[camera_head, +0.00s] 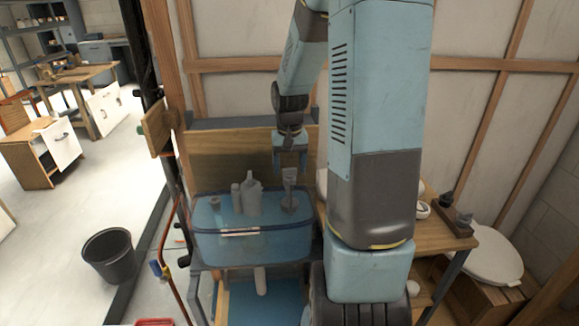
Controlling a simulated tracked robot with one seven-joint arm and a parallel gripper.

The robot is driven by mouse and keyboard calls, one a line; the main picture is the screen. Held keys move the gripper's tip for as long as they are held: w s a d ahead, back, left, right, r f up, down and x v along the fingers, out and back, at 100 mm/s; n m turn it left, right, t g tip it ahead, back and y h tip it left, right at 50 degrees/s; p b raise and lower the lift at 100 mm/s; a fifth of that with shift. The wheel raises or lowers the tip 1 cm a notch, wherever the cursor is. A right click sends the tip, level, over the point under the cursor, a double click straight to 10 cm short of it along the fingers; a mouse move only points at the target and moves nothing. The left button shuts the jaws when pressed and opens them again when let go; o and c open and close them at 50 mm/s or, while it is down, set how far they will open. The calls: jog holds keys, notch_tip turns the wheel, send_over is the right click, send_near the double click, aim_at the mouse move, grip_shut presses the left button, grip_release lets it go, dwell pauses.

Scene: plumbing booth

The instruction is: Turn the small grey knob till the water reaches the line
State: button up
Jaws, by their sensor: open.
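A clear blue tank (212,244) stands on a bench left of my arm, with bluish water in its lower part. A pale line (240,232) with a reddish edge runs across its front; I cannot tell exactly how the water level compares with it. Several grey fittings rise at the tank. A slim one with a flared top (289,190) is at the right; a small low one (215,203) is at the left. I cannot tell surely which is the small grey knob. My gripper (290,170) points down, open, its fingers just above or around the top of the right fitting. Contact is unclear.
A wooden board (235,155) stands behind the tank. A black bucket (110,258) is on the floor at left. A red pipe (170,240) runs up beside the tank. A bench (445,237) with grey fittings and a white toilet lid (493,258) are at right, partly behind my arm.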

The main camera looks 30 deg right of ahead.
jog(key=shift+f, duration=0.2)
jog(key=c, duration=1.1)
jog(key=shift+o, duration=0.2)
jog(key=shift+m, duration=0.4)
jog(key=o, duration=1.1)
jog(key=shift+c, duration=0.2)
jog(key=shift+r, duration=0.1)
notch_tip(320, 180, up, 14)
jog(key=shift+f, duration=0.2)
